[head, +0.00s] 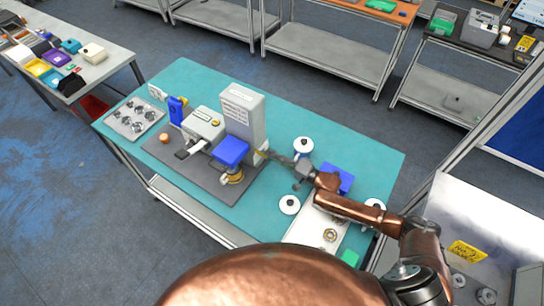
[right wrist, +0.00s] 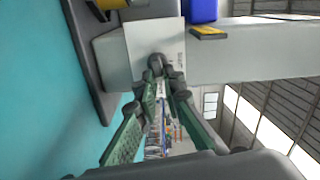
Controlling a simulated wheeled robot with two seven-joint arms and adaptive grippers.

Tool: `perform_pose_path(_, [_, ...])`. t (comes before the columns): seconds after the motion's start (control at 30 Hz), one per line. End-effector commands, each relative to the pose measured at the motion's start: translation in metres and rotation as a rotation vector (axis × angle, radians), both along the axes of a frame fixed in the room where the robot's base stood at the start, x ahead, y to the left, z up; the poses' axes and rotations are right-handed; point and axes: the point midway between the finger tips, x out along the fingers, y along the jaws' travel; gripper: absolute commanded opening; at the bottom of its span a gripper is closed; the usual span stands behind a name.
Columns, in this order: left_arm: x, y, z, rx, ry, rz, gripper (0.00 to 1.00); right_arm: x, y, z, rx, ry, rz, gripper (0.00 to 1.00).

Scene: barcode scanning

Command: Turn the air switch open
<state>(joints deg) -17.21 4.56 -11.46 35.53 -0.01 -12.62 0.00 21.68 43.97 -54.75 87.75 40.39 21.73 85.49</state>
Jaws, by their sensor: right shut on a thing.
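A tall grey-white machine (head: 243,115) stands at the back of a dark base plate on the teal table. My right gripper (head: 278,157) reaches in from the right at its lower right side. In the right wrist view, my gripper's green-padded fingers (right wrist: 162,78) come together at a small dark knob, the air switch (right wrist: 156,62), in front of a white plate (right wrist: 150,42). The gripper is shut on this switch. The head view is too small to show the switch's position clearly. My left gripper is not in view.
A blue-topped part (head: 231,150) stands in front of the machine, beside a white device (head: 204,123). White spools (head: 290,205) and a blue box (head: 338,177) lie near my right arm. A metal tray (head: 134,118) is at the table's left end.

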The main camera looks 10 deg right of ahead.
Motion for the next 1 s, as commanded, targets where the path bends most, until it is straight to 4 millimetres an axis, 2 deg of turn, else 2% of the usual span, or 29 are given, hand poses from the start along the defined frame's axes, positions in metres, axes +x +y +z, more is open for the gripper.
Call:
perform_pose_path(0.4, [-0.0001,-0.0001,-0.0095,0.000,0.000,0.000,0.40,0.0004,-0.0021,-0.0032,0.117,0.118,-0.002,0.00])
perform_pose_path(0.9, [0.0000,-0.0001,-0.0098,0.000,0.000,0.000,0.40,0.0004,-0.0021,-0.0032,0.128,0.131,-0.003,0.00])
perform_pose_path(0.93, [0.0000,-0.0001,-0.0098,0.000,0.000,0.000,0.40,0.0004,-0.0021,-0.0033,0.128,0.131,-0.003,0.09])
perform_pose_path(1.0, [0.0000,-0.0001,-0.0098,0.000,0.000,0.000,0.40,0.0004,-0.0019,-0.0031,0.128,0.131,-0.003,0.14])
